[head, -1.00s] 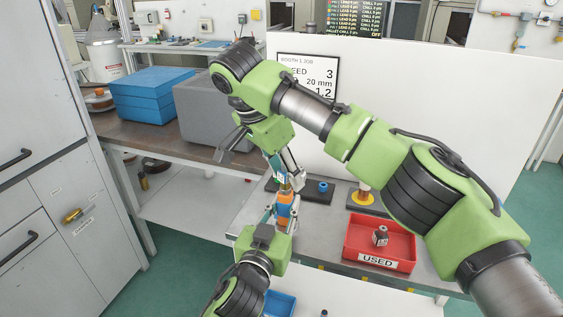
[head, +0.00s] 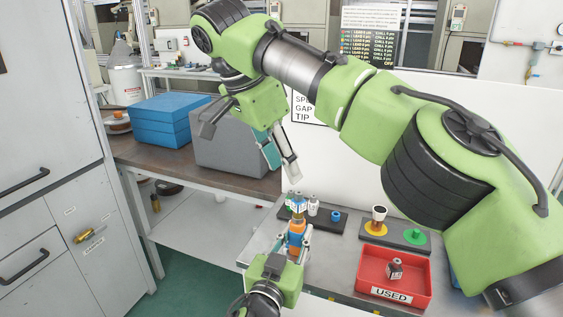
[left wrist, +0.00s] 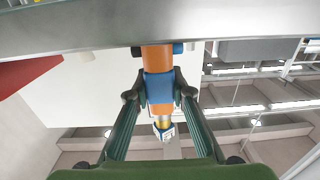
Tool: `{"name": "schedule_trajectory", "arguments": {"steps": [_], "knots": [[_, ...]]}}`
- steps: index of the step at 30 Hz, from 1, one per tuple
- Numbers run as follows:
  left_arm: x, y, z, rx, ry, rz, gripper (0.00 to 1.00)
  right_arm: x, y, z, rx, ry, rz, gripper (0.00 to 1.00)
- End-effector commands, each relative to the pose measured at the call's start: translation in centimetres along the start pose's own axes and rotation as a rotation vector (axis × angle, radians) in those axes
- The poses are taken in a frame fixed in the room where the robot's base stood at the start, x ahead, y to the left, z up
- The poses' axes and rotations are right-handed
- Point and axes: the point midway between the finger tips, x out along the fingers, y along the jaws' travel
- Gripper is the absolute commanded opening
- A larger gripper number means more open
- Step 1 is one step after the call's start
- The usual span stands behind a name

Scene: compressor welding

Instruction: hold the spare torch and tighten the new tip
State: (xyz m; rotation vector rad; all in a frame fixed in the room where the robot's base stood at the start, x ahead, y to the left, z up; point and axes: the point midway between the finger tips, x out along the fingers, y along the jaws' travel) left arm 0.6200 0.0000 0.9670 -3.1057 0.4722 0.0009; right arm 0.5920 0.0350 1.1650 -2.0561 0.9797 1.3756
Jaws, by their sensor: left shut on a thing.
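The spare torch (head: 296,230), an orange and blue body, stands about upright in my left gripper (head: 296,240), which is shut on it from below. In the left wrist view the torch (left wrist: 158,88) lies between the two fingers (left wrist: 160,97). A brass part and a small white and blue piece (head: 297,206) are at its end. The tip itself is too small to make out. My right gripper (head: 281,166) hangs above and slightly left of the torch, clear of it. Its fingers look apart, with nothing seen between them.
A red USED bin (head: 372,292) holds a small dark and white item (head: 395,268). A dark holder (head: 345,227) has a white piece and a blue ring; another plate (head: 395,236) has yellow and green discs. A grey case (head: 225,150) and blue box (head: 160,118) stand behind left.

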Motion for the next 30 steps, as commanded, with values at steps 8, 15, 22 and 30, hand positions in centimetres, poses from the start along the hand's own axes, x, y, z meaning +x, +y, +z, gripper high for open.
{"name": "schedule_trajectory", "arguments": {"steps": [8,15,22,30], "knots": [[0.0,0.0,0.0,0.0,0.0,0.001,0.41,0.0,0.0,0.0,0.0,0.0,0.0,0.37],[-0.5,0.0,0.0,-0.001,0.0,0.001,0.41,0.0,0.0,0.0,0.0,0.0,0.0,0.37],[-4.4,0.0,0.2,-0.003,-0.003,0.0,0.41,0.0,0.0,0.0,0.0,0.0,0.0,0.37],[-9.6,0.0,0.1,-0.002,-0.003,0.001,0.41,0.0,0.0,0.0,0.0,0.0,0.0,0.37]]}}
